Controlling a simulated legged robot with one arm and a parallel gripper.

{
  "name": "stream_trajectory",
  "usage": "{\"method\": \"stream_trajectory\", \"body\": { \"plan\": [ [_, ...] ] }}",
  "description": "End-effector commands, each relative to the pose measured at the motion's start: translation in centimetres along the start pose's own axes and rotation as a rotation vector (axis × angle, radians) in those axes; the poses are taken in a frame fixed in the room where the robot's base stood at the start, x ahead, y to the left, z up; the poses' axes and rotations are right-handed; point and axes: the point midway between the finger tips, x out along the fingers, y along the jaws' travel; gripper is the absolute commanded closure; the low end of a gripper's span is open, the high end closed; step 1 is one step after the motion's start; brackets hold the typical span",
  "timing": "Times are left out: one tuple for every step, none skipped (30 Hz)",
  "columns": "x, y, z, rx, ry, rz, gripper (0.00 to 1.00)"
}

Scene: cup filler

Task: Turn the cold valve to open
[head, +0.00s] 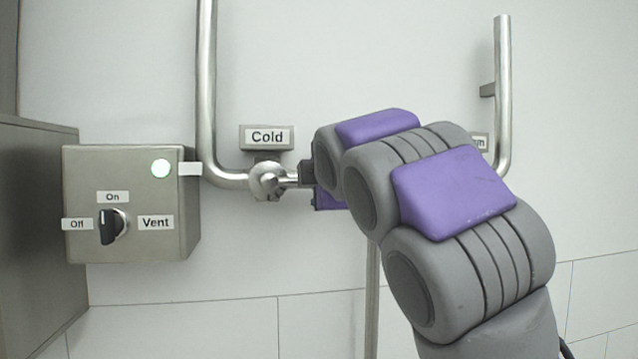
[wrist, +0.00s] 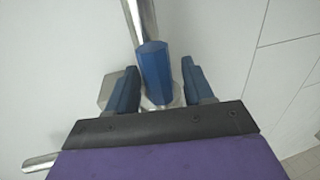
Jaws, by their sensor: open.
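The cold valve (head: 266,181) is a metal fitting on the bent pipe, below the "Cold" sign (head: 267,137) in the head view. In the wrist view its blue faceted handle (wrist: 154,68) stands between the two dark blue fingers of my gripper (wrist: 160,82). Small gaps show on both sides of the handle, so the fingers are open around it and not clamped. In the head view my gripper (head: 300,175) is at the valve's right side, and its fingers are mostly hidden by the arm.
Another pipe (head: 503,90) is at the right, with a sign partly hidden by my arm. The wall between is mostly bare.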

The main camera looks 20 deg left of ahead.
Motion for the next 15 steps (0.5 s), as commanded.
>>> {"method": "stream_trajectory", "body": {
  "plan": [
    [-0.1,0.0,0.0,0.0,0.0,0.001,0.48],
    [-0.3,0.0,0.0,0.0,0.0,0.002,0.48],
    [-0.6,0.0,0.0,0.0,0.0,0.003,0.48],
    [-0.9,0.0,0.0,0.0,0.001,0.004,0.48],
    [-1.2,0.0,0.0,0.0,0.001,0.004,0.48],
    [-1.8,0.0,-0.1,-0.001,0.001,0.004,0.48],
    [-2.3,-0.1,-0.1,-0.001,0.001,0.004,0.48],
    [-2.9,-0.1,0.0,-0.001,0.0,0.005,0.48],
    [-3.7,-0.1,0.0,0.0,0.0,0.006,0.48],
    [-4.3,0.0,0.0,0.0,0.0,0.007,0.48],
    [-5.0,-0.1,0.0,0.0,0.0,0.006,0.48],
    [-5.9,-0.1,-0.1,-0.002,-0.001,0.004,0.48],
    [-6.6,-0.1,-0.1,-0.002,-0.001,0.005,0.48],
    [-7.3,-0.1,-0.1,-0.002,-0.001,0.006,0.48],
    [-8.3,0.0,-0.1,-0.002,0.0,0.008,0.48]
  ]
}}
